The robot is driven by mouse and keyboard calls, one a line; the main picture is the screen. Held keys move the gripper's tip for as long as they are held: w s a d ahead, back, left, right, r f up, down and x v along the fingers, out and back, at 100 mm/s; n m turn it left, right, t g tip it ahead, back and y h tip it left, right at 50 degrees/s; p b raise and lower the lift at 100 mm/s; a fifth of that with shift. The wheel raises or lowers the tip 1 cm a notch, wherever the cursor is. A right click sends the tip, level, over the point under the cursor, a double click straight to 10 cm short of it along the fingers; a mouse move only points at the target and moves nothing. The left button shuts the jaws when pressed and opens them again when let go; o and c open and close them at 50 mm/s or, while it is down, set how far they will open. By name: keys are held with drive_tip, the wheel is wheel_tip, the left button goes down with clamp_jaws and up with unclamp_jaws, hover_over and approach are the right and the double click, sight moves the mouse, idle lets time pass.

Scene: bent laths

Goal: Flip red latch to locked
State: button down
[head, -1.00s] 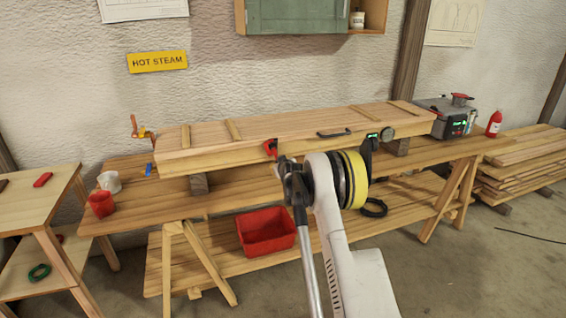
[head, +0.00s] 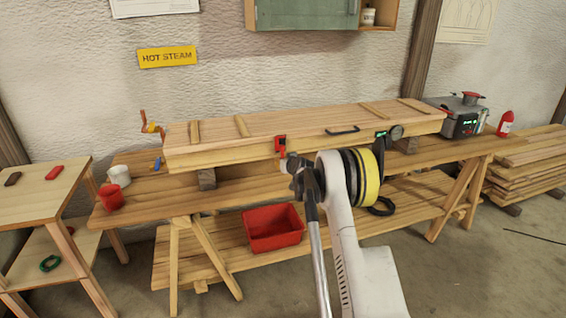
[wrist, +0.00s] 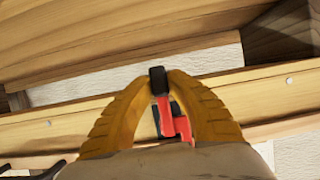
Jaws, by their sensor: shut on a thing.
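The red latch (head: 280,144) sits on the front face of the long wooden box (head: 225,154), left of the box's middle. In the head view it looks upright against the lid seam. In the wrist view the red latch (wrist: 165,118) shows between my yellow fingers, with a black tip at its end. My gripper (wrist: 158,82) is shut on the latch, one fingertip on each side of the black tip. I cannot tell how fully the latch is engaged.
The box rests on blocks on a trestle bench (head: 140,200). A black handle (head: 342,130) and a gauge (head: 396,132) are farther right on the box. A red bin (head: 273,228) stands on the lower shelf.

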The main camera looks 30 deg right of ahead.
drive_tip(key=c, duration=1.3)
unclamp_jaws()
drive_tip(key=shift+w+a, duration=0.1)
drive_tip(key=v, duration=1.2)
